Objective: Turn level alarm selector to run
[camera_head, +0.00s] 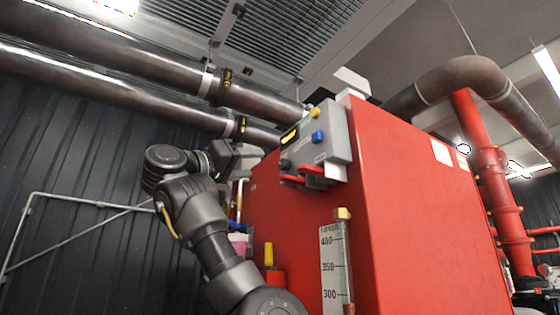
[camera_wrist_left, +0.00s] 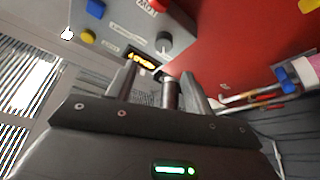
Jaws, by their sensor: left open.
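A grey control box (camera_head: 333,128) is fixed on the upper left of the red tank. It carries a yellow knob, a blue knob (camera_head: 318,137), a lit amber display (camera_head: 289,137) and a dark round knob (camera_head: 285,163). In the left wrist view, a black knob with a white mark (camera_wrist_left: 163,40) looks like the selector; its label is unreadable. My left gripper (camera_head: 240,152) is left of the box. In the wrist view its open fingers (camera_wrist_left: 163,84) point toward the panel, apart from the black knob. A dark cylinder shows between them; I cannot tell what it is.
The red tank (camera_head: 420,200) fills the middle right, with a level gauge (camera_head: 334,265) on its front. Dark pipes (camera_head: 150,70) run above my arm. Red parts (camera_head: 305,178) stick out below the box. A ribbed dark wall is at left.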

